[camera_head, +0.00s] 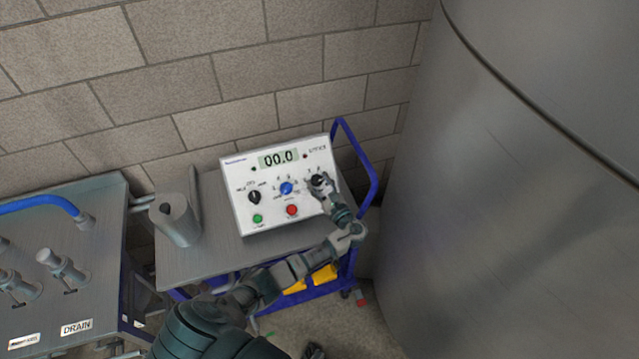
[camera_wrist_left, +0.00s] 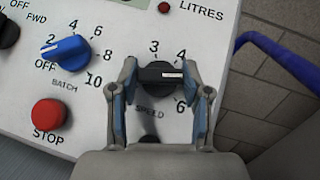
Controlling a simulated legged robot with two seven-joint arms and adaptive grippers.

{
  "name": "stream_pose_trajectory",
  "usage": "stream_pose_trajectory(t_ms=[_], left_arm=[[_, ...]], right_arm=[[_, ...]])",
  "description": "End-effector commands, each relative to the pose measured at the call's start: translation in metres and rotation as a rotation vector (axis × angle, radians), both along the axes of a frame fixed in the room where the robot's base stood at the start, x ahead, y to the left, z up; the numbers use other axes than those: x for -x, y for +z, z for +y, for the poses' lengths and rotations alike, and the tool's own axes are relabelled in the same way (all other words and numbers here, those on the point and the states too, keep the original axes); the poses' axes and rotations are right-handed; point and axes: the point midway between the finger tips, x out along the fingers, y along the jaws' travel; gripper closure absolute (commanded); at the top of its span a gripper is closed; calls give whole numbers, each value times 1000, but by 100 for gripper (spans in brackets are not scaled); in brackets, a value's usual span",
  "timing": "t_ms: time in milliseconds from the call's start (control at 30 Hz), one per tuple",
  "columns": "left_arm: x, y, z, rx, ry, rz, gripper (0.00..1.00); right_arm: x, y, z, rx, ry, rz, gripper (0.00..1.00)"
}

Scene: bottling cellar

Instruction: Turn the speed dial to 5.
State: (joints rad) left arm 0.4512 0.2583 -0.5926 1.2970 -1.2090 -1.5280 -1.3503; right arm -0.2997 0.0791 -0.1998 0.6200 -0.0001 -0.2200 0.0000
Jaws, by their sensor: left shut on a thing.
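The black speed dial (camera_head: 317,179) is at the right of the white control panel (camera_head: 240,212). It also shows in the left wrist view (camera_wrist_left: 158,75), with SPEED printed below it. Its white mark points right, below the 4 and above the 6; the right finger hides the scale there. My left gripper (camera_head: 322,185) is shut on the dial, one finger on each side, as the left wrist view shows (camera_wrist_left: 160,80). My right gripper is not in view.
The blue batch knob (camera_head: 286,188), red stop button (camera_head: 292,210), green button (camera_head: 257,218) and black selector (camera_head: 254,197) share the panel. The display (camera_head: 279,158) reads 00.0. A grey cylinder (camera_head: 175,220) stands left; a large steel tank (camera_head: 500,180) stands close on the right.

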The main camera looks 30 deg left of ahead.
Motion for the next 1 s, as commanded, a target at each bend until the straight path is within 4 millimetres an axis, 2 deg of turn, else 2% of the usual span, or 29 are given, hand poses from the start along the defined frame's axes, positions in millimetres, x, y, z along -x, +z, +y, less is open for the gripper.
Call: stream_pose_trajectory(t_ms=[33,100,133,433,533,667,1000], left_arm=[[0,1,0,0,-1,-1,50],[0,1,0,0,-1,-1,32],[0,1,0,0,-1,-1,27],[0,0,-1,0,-1,0,27],[3,-1,-6,0,-2,0,27],[13,-4,-25,3,-4,2,27],[48,-10,-88,3,-3,2,27]], right_arm=[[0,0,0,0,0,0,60],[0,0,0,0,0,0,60],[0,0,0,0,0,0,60],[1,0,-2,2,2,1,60],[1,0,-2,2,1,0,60],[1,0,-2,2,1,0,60],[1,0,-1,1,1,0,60]])
